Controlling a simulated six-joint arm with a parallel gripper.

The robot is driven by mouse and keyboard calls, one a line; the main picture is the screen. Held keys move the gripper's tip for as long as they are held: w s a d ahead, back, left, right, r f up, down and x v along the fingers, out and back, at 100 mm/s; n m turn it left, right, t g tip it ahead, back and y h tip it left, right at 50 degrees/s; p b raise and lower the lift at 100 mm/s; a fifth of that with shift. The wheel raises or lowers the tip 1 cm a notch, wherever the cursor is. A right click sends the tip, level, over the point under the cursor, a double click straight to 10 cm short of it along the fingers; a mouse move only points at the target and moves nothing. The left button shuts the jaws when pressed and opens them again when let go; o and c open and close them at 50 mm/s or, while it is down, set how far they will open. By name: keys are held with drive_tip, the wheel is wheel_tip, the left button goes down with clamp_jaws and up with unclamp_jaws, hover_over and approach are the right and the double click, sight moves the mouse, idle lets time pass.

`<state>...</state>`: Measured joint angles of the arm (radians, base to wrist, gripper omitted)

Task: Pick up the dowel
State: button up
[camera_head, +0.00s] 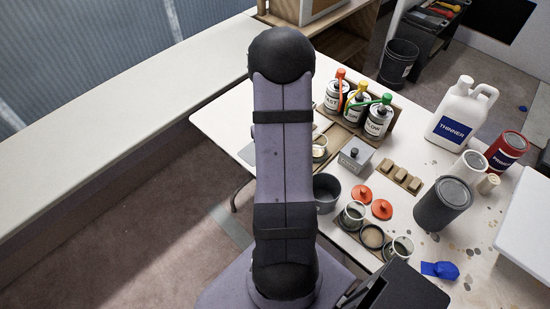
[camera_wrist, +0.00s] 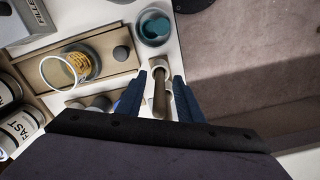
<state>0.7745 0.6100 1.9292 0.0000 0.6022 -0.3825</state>
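The dowel (camera_wrist: 160,98) is a brown, round-ended stick in the wrist view, lying in line between my two dark blue fingers. A pale round piece shows around or under it near the fingertips; I cannot tell if it is a holder. My gripper (camera_wrist: 159,77) is open, with a finger on each side of the dowel and a visible gap to it. In the head view my arm hides the gripper and the dowel.
A cup with teal contents (camera_wrist: 155,28) stands just beyond the fingertips. A wooden tray (camera_wrist: 112,50) with a yellow-labelled cup (camera_wrist: 70,69) lies left.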

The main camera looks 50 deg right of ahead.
drive_tip(key=shift+c, duration=0.2)
clamp_jaws()
drive_tip(key=shift+r, duration=0.1)
